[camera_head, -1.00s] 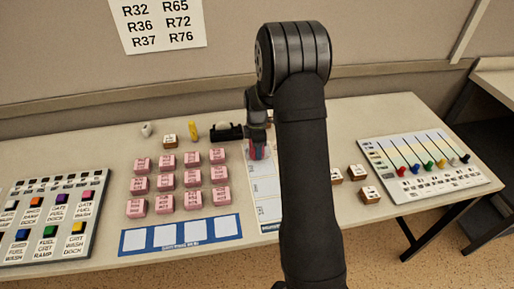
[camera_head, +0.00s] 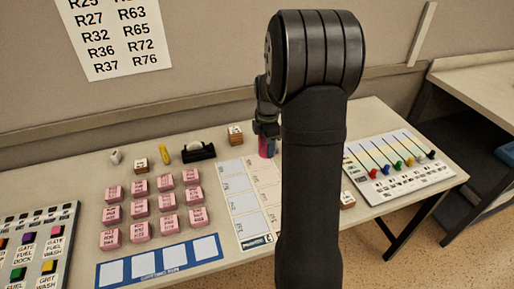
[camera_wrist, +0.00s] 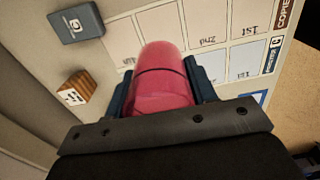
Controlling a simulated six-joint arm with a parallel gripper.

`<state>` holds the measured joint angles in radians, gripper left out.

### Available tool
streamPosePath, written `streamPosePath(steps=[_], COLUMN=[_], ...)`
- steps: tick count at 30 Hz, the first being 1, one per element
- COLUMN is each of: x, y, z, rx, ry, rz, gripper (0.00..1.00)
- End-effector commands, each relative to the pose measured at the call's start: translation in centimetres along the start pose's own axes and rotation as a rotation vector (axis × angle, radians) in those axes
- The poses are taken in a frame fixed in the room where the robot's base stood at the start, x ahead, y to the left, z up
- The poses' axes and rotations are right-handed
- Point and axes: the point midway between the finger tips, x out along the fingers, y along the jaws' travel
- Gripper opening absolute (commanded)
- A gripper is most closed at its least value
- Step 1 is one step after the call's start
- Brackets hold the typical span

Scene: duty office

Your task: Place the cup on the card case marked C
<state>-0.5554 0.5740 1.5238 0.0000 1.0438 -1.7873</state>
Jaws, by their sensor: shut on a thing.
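My gripper (camera_wrist: 160,95) is shut on a red-pink cup (camera_wrist: 160,75) in the wrist view, with a blue-grey finger on each side. In the head view, my gripper (camera_head: 266,125) and the cup (camera_head: 266,148) show partly beside my arm, near the far right corner of the white board. A blue-grey case (camera_wrist: 76,23) lies at the upper left of the wrist view, apart from the cup. Its pale mark looks like a C or a G, seen at an angle. I cannot find this case in the head view; my arm hides part of the table.
A white board (camera_head: 240,200) with labelled cells lies left of my arm. Wooden blocks with white tops stand at the back (camera_head: 235,134) and to the right (camera_head: 347,200). Pink blocks (camera_head: 140,210), a black tape dispenser (camera_head: 198,152) and a panel with coloured knobs (camera_head: 400,165) occupy the table.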

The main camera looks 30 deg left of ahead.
Motion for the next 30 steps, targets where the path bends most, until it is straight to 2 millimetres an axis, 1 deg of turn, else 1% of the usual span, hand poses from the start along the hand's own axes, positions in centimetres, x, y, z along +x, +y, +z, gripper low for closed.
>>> streamPosePath(steps=[1,3,6,9,12,14,17,27,30], x=[-0.3,-0.8,-1.5,-2.1,-2.5,-2.6,-2.0,2.5,3.5], y=[0.4,1.0,1.7,2.0,2.1,2.2,3.0,8.5,9.7], z=[1.7,4.2,7.8,10.9,13.0,13.7,13.4,8.3,7.2], rx=[0.005,0.005,0.001,-0.004,-0.008,-0.010,-0.015,-0.017,-0.015], ry=[-0.001,0.000,-0.001,-0.001,0.000,-0.001,0.000,0.000,0.000], rz=[0.002,0.001,0.001,0.001,0.000,0.001,-0.001,-0.002,-0.001], gripper=[0.29,0.29,0.29,0.29,0.29,0.29,0.29,0.29,0.29])
